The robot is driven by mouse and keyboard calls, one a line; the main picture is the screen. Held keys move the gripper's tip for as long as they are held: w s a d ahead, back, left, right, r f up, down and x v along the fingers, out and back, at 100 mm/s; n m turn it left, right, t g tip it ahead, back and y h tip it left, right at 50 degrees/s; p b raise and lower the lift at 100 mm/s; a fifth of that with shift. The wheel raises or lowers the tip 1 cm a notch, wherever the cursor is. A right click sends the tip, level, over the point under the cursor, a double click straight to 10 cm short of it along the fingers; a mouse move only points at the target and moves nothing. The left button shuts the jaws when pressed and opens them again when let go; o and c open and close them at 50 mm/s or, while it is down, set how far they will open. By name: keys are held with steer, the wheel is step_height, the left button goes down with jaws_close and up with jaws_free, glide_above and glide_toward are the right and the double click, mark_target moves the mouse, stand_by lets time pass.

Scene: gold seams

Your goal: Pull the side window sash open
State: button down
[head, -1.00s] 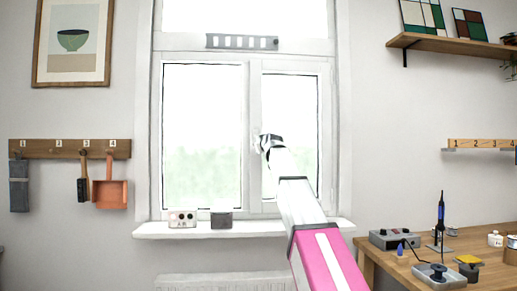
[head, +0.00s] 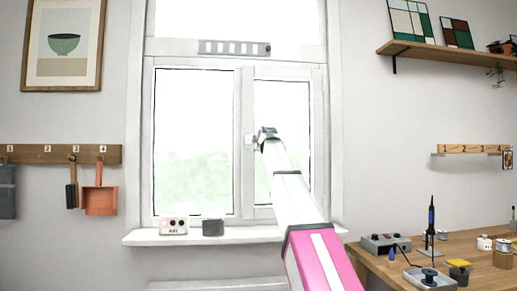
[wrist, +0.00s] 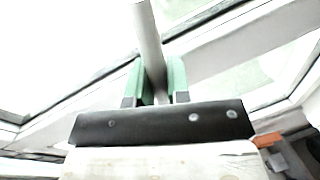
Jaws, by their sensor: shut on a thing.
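The side window sash (head: 282,73) is the narrower right-hand pane in its white frame. It looks flush with the frame, and no gap shows in the head view. My gripper (head: 257,141) is at the sash's left stile, where the handle is; my own wrist hides most of the handle in the head view. In the wrist view the pale bar of the handle (wrist: 149,42) runs between the green pads of my gripper (wrist: 155,78). The gripper is shut on it.
The window sill (head: 140,238) carries a small white box (head: 173,226) and a dark grey block (head: 213,228), left of my arm. A wooden bench (head: 490,243) with tools stands at the right. A radiator (head: 215,286) is below the sill.

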steer(key=shift+r+n+h, duration=0.3)
steer(key=shift+r+n, duration=0.15)
steer(key=shift+n, duration=0.35)
steer(key=s+d+n+y, duration=0.1)
steer(key=s+d, duration=0.2)
steer(key=s, duration=0.4)
steer(key=s+d+n+y, duration=0.1)
steer(key=s+d+y, duration=0.1)
steer(key=s, duration=0.5)
steer(key=shift+s+d+n+g+y, duration=0.15)
steer(key=shift+d+n+g+y, duration=0.15)
steer(key=shift+d+n, duration=0.1)
steer(key=shift+r, duration=0.1)
steer(key=c, duration=1.1)
jaws_free()
